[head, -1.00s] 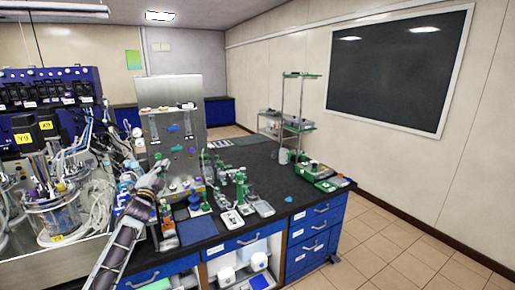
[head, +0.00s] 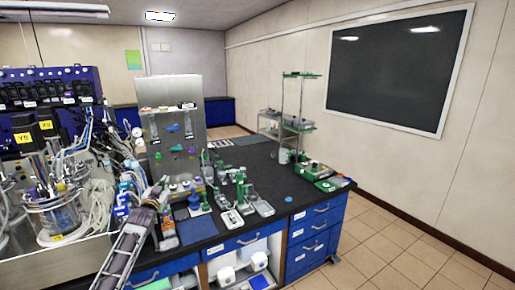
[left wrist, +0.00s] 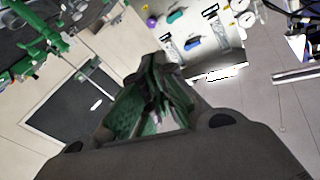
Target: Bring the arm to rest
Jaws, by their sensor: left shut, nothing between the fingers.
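My left arm comes in from the lower left in the head view. Its gripper (head: 162,184) is small there, at the left part of the black bench, in front of the steel panel (head: 172,108). In the left wrist view the gripper (left wrist: 160,65) has its fingers together with nothing between them. It points toward the wall and the panel, which is seen tilted. My right gripper is not in view.
Glass bioreactor vessels (head: 55,212) with tubing stand left of the arm. Green-and-white instruments (head: 240,190) and a dark blue mat (head: 197,230) lie on the bench (head: 262,160). Blue drawers (head: 312,235) form its front. The tiled floor (head: 400,255) at right is clear.

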